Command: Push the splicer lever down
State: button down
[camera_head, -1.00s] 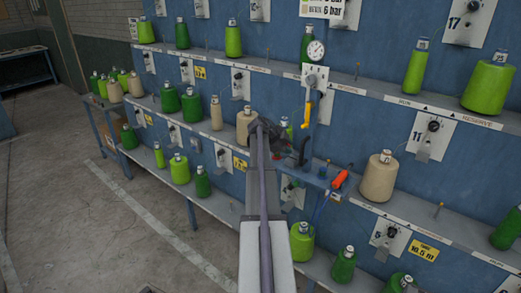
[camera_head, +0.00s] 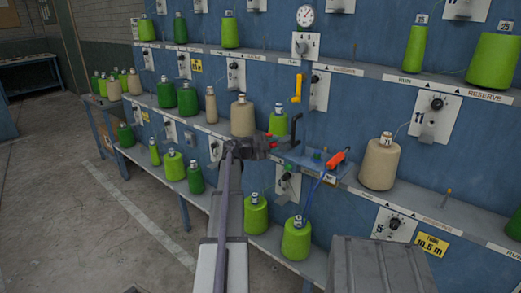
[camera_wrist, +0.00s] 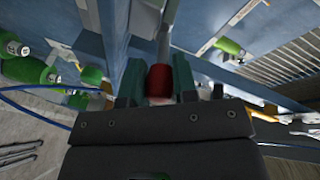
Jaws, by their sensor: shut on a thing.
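The splicer (camera_head: 308,163) is a small unit on a blue bracket at the front of the middle shelf, with an upright black part beside my gripper. My gripper (camera_head: 268,145) is at its left side, shut on the red knob of the splicer lever. The red knob (camera_wrist: 160,82) shows between the two dark green fingers in the wrist view. A pale grey rod (camera_wrist: 163,35) runs on beyond the knob. In the head view only a speck of red shows at my fingertips, and most of the lever is hidden by my gripper.
An orange-red tool (camera_head: 337,159) with a blue hose lies right of the splicer. A yellow handle (camera_head: 297,88) hangs above, under a gauge (camera_head: 305,15). A tan cone (camera_head: 380,163) stands to the right, and a green cone (camera_head: 278,124) stands close behind my gripper.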

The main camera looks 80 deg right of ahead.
dwell(0.4)
jog(key=c, duration=0.9)
grip_release()
jog(key=p+v, duration=0.1)
jog(key=v, duration=0.9)
jog(key=shift+w+a, duration=0.3)
jog(key=shift+f, duration=0.1)
